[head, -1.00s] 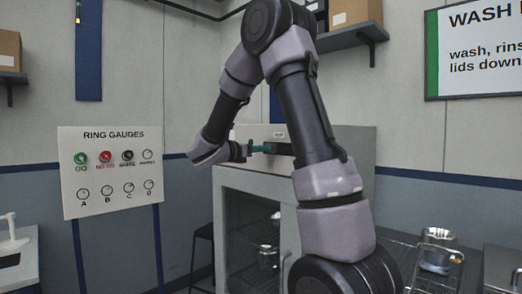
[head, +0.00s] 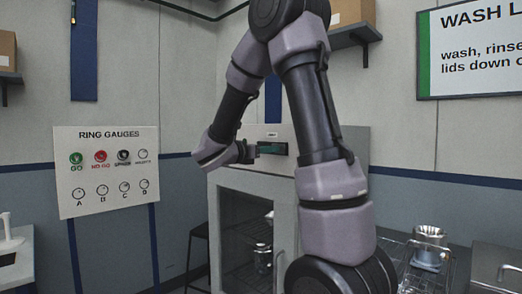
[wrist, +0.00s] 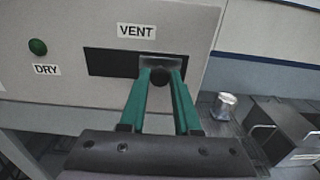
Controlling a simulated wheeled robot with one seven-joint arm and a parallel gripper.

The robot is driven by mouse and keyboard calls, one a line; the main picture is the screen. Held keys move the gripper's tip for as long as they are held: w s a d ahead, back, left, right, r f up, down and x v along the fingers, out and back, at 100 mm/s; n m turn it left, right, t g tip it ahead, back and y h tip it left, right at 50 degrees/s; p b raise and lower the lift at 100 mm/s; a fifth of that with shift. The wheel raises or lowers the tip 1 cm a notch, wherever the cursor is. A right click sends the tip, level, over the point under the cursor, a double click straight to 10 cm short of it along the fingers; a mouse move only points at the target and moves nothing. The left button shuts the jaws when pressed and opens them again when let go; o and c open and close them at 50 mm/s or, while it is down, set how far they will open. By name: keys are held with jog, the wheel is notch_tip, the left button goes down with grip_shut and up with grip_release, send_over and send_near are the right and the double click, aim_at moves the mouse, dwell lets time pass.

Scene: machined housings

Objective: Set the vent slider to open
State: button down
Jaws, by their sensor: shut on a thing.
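The vent slider's dark slot (wrist: 108,62) is in the cabinet's pale upper panel, under the label VENT (wrist: 137,31). The slider shows as a grey plate with a round black knob (wrist: 159,77), toward the right end of the slot in the wrist view. My gripper (wrist: 160,80) has its two green fingers shut on the knob, one on each side. In the head view my gripper (head: 270,149) is at the panel front, and its fingers cover much of the slot. No open or closed marking is readable.
A green DRY button (wrist: 38,47) is left of the slot. The cabinet (head: 226,182) has a glass door below. A metal pot (head: 430,248) stands on a rack to the right. A RING GAUGES board (head: 106,170) stands at left.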

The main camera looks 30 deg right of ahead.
jog(key=shift+s+d, duration=0.1)
jog(key=shift+s, duration=0.1)
jog(key=c, duration=0.6)
grip_release()
jog(key=shift+s, duration=0.1)
jog(key=shift+c, duration=0.2)
jog(key=v, duration=1)
jog(key=shift+a, duration=0.4)
jog(key=shift+s, duration=0.1)
